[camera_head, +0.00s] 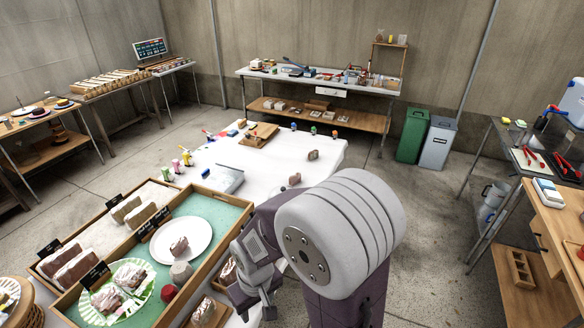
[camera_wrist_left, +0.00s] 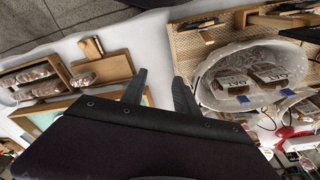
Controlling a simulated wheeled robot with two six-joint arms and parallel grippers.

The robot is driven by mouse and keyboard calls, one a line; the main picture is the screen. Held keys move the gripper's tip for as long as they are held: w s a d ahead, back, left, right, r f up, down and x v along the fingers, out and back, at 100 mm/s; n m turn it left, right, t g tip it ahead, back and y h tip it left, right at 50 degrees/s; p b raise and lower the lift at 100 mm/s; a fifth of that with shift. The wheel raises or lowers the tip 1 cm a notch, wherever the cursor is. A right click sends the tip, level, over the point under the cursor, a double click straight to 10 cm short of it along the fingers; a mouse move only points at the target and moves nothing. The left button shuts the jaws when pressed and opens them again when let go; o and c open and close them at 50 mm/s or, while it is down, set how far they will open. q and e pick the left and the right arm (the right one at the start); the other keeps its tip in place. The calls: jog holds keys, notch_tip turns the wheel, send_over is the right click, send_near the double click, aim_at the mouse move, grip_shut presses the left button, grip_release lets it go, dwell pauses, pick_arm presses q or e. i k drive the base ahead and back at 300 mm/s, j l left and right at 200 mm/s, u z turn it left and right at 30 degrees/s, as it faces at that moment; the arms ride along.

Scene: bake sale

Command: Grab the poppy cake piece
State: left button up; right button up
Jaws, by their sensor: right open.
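Several brown-and-white cake pieces are in view, and I cannot tell which is the poppy one. One piece (camera_head: 179,246) sits on a white plate (camera_head: 160,251) in the green-lined tray (camera_head: 222,213). Another piece (camera_head: 203,311) lies at the tray's front right. My right gripper (camera_head: 250,293) is low beside the tray's right edge, open, partly hidden by its own arm. A brown piece (camera_head: 229,270) shows just left of it. My left gripper (camera_wrist_left: 160,90) shows only in the left wrist view, its fingers apart with nothing between them.
A patterned plate (camera_head: 118,292) holds more pieces.

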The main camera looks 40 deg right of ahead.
aim_at(313, 155)
jog(key=z, duration=1.55)
